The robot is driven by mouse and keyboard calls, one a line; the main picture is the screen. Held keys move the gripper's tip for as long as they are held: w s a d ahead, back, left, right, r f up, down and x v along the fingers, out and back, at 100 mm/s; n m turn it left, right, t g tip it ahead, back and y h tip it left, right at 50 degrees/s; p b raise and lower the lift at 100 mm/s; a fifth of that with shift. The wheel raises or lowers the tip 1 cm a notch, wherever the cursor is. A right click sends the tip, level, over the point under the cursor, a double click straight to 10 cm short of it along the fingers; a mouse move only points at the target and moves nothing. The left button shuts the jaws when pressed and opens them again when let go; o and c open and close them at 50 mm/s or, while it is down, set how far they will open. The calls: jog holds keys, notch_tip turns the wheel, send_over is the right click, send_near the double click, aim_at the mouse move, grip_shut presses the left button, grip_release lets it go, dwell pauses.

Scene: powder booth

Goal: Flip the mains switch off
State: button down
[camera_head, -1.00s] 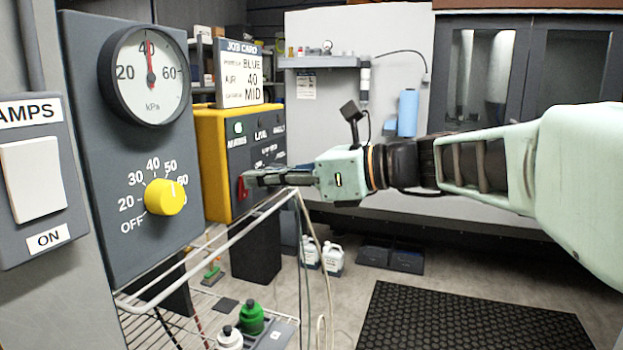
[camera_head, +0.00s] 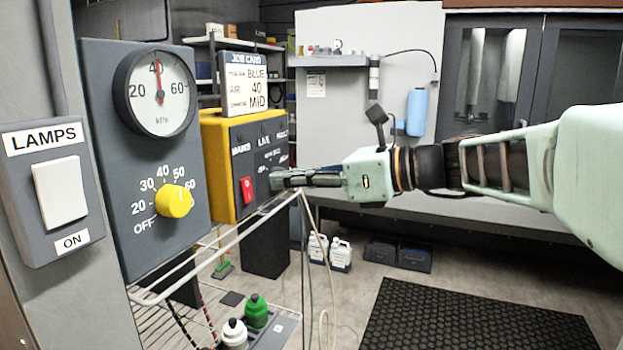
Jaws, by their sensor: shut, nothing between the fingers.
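The mains switch (camera_head: 247,190) is a red rocker on the dark front of a yellow control box (camera_head: 216,170). It sits low on that face, below the MAINS label, and is now in clear view. Small pale marks show on it, but I cannot read its position for certain. The lamp spot above the MAINS label looks dark. My gripper (camera_head: 275,180) is shut and empty, pointing left at the box. Its fingertips are just right of the red rocker, with a visible gap in the picture.
A grey panel with a gauge (camera_head: 156,92) and yellow knob (camera_head: 174,201) stands at left, beside a LAMPS switch (camera_head: 60,192). A job card (camera_head: 244,84) stands on the box.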

jog(key=r+v, duration=0.2)
jog(key=v, duration=0.6)
